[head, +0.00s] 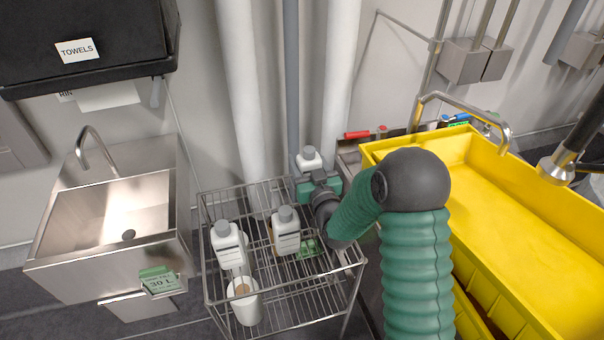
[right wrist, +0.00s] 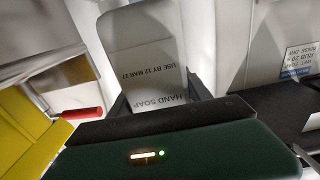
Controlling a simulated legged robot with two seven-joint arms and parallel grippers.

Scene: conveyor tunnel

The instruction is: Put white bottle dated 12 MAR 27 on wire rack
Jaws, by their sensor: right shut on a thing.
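My right gripper (head: 318,185) is shut on a white bottle (head: 309,159), whose cap and shoulder show above the jaws. In the right wrist view this bottle (right wrist: 150,62) has a label reading "USE BY 12 MAR 27" and "HAND SOAP", upside down. The gripper holds it at the back right corner of the wire rack (head: 283,324). The bottle's lower part is hidden, so I cannot tell whether it touches the rack. My left gripper is not in view.
Two white bottles (head: 227,244) (head: 286,231) stand on the rack, with a white paper roll or cup (head: 244,302) lower down. A green item (head: 308,247) lies near my forearm. A steel sink (head: 110,210) stands left, a yellow basin (head: 500,200) right. Pipes (head: 340,80) rise behind.

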